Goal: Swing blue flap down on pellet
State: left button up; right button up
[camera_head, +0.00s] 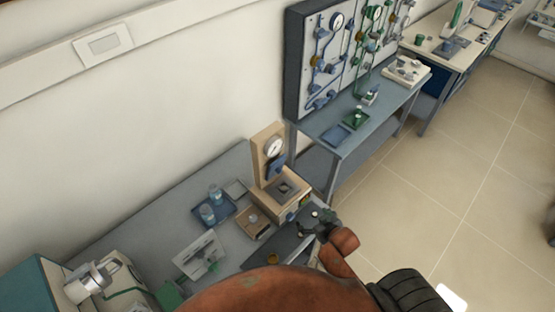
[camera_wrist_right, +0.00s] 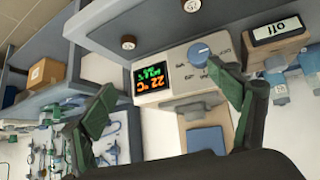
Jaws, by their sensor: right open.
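The blue flap (camera_head: 276,165) stands raised against the beige upright of a small press (camera_head: 266,205) with a round gauge. Below it the press has a square platen with a dark middle (camera_head: 284,188); I cannot make out a pellet there. In the wrist view a blue plate, apparently the flap (camera_wrist_right: 206,139), shows beyond my fingers on a beige backing, below a lit display (camera_wrist_right: 152,75) and a blue knob (camera_wrist_right: 199,52). My right gripper (camera_head: 316,222) is open and empty, in front of the press and apart from the flap. My left gripper is out of view.
Left of the press, a blue tray (camera_head: 232,208) holds bottles, and a small brown block (camera_head: 254,221) lies on the grey bench (camera_head: 160,217). A second table (camera_head: 378,122) with a valve panel stands behind. Open floor lies to the right.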

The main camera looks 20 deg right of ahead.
jog(key=w+a+r+n+t+y, duration=0.15)
jog(key=w+r+t, duration=0.25)
jog(key=w+r, duration=0.45)
jog(key=n+t+y+p, duration=0.1)
jog(key=n+t+y, duration=0.1)
jog(key=t+y, duration=0.25)
send_near(279, 162)
jog(key=w, duration=0.4)
jog(key=shift+m+g, duration=0.25)
jog(key=x, duration=0.3)
jog(key=a+p+x, duration=0.1)
jog(key=x, duration=0.3)
jog(key=shift+s+a+r, duration=0.1)
jog(key=shift+s+r, duration=0.05)
jog(key=shift+c, duration=0.5)
jog(key=c, duration=1.6)
jog(key=shift+c, duration=0.2)
